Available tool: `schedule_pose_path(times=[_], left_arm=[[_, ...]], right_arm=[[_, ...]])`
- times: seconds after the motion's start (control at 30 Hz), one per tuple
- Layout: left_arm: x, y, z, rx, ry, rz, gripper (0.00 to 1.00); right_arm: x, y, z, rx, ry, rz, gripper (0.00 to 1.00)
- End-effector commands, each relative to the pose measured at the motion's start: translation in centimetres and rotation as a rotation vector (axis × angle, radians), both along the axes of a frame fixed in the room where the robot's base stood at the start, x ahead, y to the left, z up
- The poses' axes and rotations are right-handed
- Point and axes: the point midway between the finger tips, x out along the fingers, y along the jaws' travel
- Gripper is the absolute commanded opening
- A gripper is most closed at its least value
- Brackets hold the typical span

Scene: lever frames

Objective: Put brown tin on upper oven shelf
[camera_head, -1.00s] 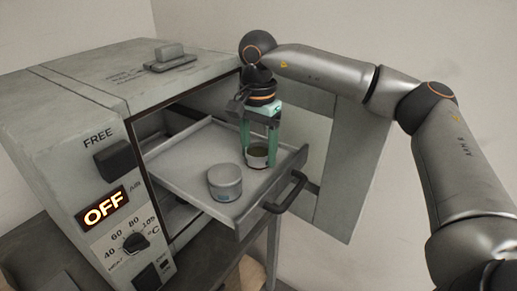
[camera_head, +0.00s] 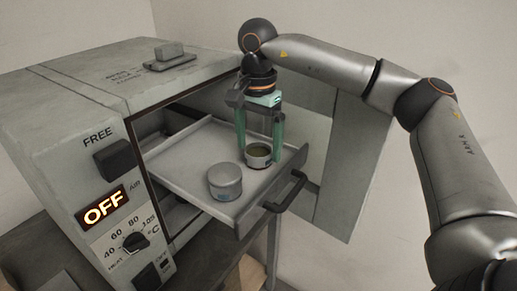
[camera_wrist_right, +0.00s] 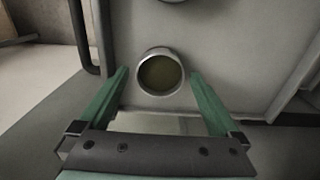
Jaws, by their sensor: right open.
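The open tin with brownish-green contents (camera_head: 259,155) stands upright on the pulled-out upper oven shelf (camera_head: 190,160). In the right wrist view the tin (camera_wrist_right: 160,74) shows a pale round rim and the brownish fill, with the shelf (camera_wrist_right: 230,60) around it. My right gripper (camera_head: 259,152) is open, its green fingers pointing down just over the tin. In the right wrist view the fingers (camera_wrist_right: 160,80) spread to either side of the tin with gaps showing. My left gripper is not in view.
A closed grey tin (camera_head: 225,182) stands on the same shelf, nearer the front left. The shelf's dark handle (camera_head: 286,191) sticks out at the right. The oven (camera_head: 70,110) reads OFF, and its door (camera_head: 355,165) stands open behind my arm.

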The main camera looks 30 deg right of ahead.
Motion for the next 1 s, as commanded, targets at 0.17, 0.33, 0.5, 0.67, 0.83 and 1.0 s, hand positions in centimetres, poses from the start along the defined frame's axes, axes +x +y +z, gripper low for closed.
schedule_pose_path(times=[0.17, 0.33, 0.5, 0.67, 0.83, 1.0], left_arm=[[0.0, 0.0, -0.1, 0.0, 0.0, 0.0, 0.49], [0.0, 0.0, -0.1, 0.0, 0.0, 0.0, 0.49], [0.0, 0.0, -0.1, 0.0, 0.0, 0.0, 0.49], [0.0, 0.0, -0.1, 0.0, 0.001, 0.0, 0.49], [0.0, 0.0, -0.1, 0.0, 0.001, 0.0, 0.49], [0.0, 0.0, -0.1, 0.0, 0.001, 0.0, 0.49]], right_arm=[[0.1, 0.1, 3.2, 0.002, -0.003, 0.001, 0.98], [0.1, 0.1, 5.3, 0.002, -0.001, 0.0, 0.98], [0.0, 0.0, 5.9, 0.001, 0.001, 0.001, 0.98], [0.0, 0.0, 5.9, 0.001, 0.001, 0.001, 0.98], [0.0, 0.0, 5.8, 0.001, 0.0, 0.001, 0.98], [0.0, 0.0, 5.8, 0.001, 0.0, 0.001, 0.98]])
